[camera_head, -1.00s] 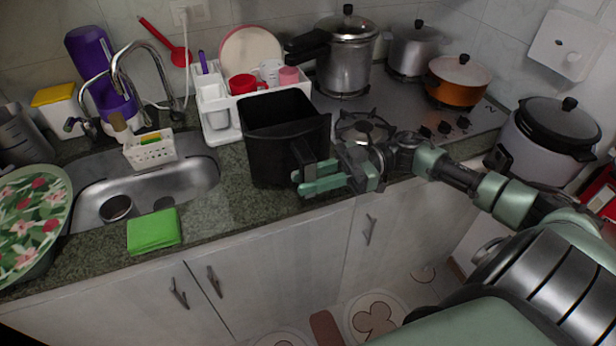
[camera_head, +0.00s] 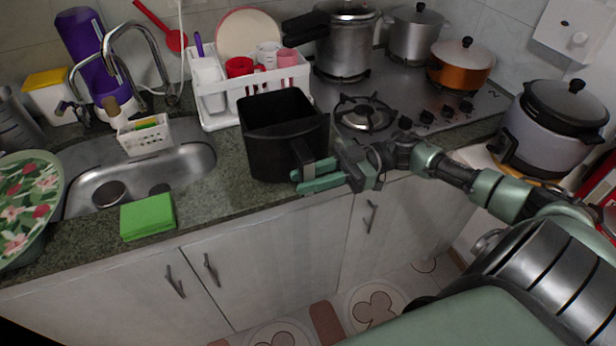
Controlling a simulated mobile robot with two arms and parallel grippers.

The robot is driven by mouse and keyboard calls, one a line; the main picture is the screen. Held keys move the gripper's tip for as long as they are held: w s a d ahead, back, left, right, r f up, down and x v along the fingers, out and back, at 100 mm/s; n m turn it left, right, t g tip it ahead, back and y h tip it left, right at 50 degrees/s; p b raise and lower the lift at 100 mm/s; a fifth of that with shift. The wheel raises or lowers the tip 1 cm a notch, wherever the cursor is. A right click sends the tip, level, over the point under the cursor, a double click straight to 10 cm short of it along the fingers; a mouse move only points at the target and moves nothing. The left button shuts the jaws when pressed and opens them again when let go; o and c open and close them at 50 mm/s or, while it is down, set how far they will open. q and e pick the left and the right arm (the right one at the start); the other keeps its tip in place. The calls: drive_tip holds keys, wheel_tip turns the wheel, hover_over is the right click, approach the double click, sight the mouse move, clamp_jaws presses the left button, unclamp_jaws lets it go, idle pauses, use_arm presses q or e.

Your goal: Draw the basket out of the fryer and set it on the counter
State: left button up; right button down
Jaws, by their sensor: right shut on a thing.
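The black fryer basket (camera_head: 268,140) is upright at the counter (camera_head: 215,195), between the sink and the stove, with its open top up. Its handle points toward me and to the right. My right gripper (camera_head: 306,172) is shut on the basket's handle at the counter's front edge. I cannot tell for sure whether the basket's base rests fully on the counter. The fryer body is not clearly in view. My left gripper is not in view.
A white dish rack (camera_head: 215,118) with cups stands close behind the basket. The gas burner (camera_head: 365,114) is to its right. The sink (camera_head: 190,165) and a green sponge (camera_head: 147,216) are to its left. A rice cooker (camera_head: 555,130) stands at far right.

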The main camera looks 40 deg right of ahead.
drive_tip(key=c, duration=1.1)
unclamp_jaws()
drive_tip(key=shift+s+d+f, duration=0.1)
drive_tip(key=shift+d, duration=0.2)
drive_tip(key=b+v, duration=0.2)
drive_tip(key=v, duration=0.5)
drive_tip(key=shift+d, duration=0.1)
